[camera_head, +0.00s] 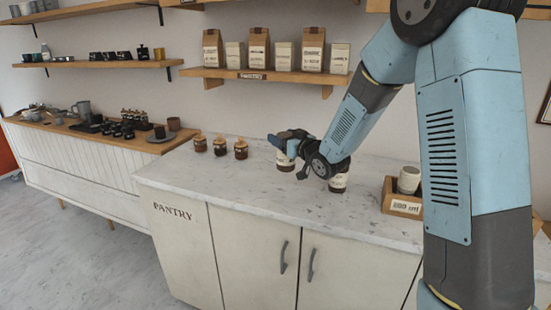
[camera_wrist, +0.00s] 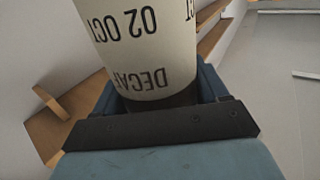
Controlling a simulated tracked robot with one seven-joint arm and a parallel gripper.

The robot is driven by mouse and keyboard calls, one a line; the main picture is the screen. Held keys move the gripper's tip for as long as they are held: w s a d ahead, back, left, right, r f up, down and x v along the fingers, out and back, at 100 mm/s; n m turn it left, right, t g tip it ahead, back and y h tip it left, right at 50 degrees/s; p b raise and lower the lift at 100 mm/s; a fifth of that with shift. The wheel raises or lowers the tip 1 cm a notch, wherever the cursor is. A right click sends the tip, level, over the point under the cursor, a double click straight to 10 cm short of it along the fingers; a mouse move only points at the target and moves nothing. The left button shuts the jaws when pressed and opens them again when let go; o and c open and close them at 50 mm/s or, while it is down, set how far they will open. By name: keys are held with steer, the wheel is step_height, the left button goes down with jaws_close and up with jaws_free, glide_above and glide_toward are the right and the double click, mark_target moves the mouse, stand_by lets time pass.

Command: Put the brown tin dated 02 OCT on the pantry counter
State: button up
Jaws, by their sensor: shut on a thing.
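The tin dated 02 OCT (camera_wrist: 150,42) fills the top of the wrist view. Its pale label also reads DECAF, and the lettering appears upside down. My gripper (camera_wrist: 160,98) is shut around its dark end. In the head view my gripper (camera_head: 287,138) is over the pantry counter (camera_head: 235,187), at a tin with a pale label and a dark lower part (camera_head: 285,162). I cannot tell there whether the tin's base touches the counter. A similar tin (camera_head: 338,181) shows to the right, partly hidden behind my wrist.
Several small brown jars (camera_head: 220,146) stand to the left on the counter. A wooden box (camera_head: 402,204) with a pale cup (camera_head: 409,179) stands at the right. A wall shelf (camera_head: 265,76) with several bags hangs above. The counter's front is clear.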

steer(key=w+a+f, duration=0.1)
steer(key=w+f, duration=0.4)
steer(key=f, duration=0.4)
steer(key=shift+w+a+f, duration=0.25)
steer(key=shift+w+a, duration=0.15)
steer(key=o, duration=1.3)
